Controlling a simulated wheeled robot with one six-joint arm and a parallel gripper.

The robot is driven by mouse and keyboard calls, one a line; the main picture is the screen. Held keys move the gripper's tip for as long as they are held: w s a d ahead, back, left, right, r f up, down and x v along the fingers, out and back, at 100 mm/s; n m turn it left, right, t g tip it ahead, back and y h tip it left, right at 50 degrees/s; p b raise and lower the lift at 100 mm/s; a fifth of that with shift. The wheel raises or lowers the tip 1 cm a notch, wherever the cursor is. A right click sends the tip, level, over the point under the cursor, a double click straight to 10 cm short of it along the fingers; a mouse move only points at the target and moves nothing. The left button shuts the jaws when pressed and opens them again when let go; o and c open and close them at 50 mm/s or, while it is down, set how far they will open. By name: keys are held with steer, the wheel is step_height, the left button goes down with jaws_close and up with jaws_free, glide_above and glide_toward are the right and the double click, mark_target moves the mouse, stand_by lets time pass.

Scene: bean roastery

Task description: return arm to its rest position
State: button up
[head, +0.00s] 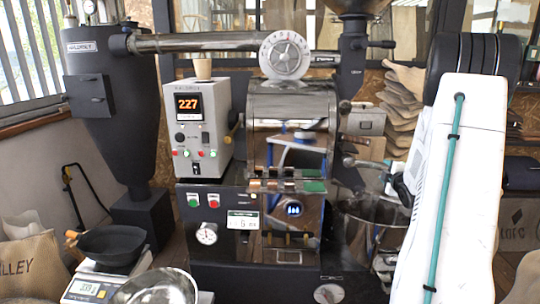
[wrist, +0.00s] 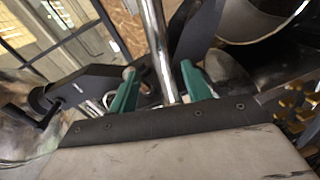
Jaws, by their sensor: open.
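My gripper (wrist: 158,72) shows in the wrist view as two green fingers spread apart, with nothing held between them. A shiny metal rod (wrist: 157,40) appears in the gap between the fingers; I cannot tell how far beyond them it is. In the head view my white arm with a teal cable stands at the right, and my gripper (head: 388,168) shows only partly at its left edge, beside the right side of the roaster (head: 290,130). Most of the wrist is hidden behind the arm.
A control box (head: 203,130) reading 227 stands on the roaster's left. A dark hopper (head: 105,120) is farther left. A black pan (head: 110,245) sits on a scale (head: 95,288), with a metal bowl (head: 160,288) in front. Stacked sacks (head: 402,105) stand behind the arm.

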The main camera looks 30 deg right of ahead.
steer(key=s+f+m+g, duration=0.5)
steer(key=f, duration=0.2)
steer(key=s+a+m+g+y, duration=0.2)
steer(key=a+m+g+y, duration=0.15)
steer(key=a, duration=0.35)
steer(key=s+a+r+g+y, duration=0.1)
steer(key=s+a+r, duration=0.4)
steer(key=a, duration=1.1)
steer(key=s+a+r+g+y, duration=0.1)
steer(key=s+a+r, duration=0.4)
steer(key=a, duration=1.1)
steer(key=s+a+r+g+y, duration=0.1)
steer(key=s+a+r+y, duration=0.2)
steer(key=a, duration=1.4)
steer(key=s+r+m, duration=0.1)
steer(key=s+r, duration=0.2)
steer(key=shift+r, duration=0.35)
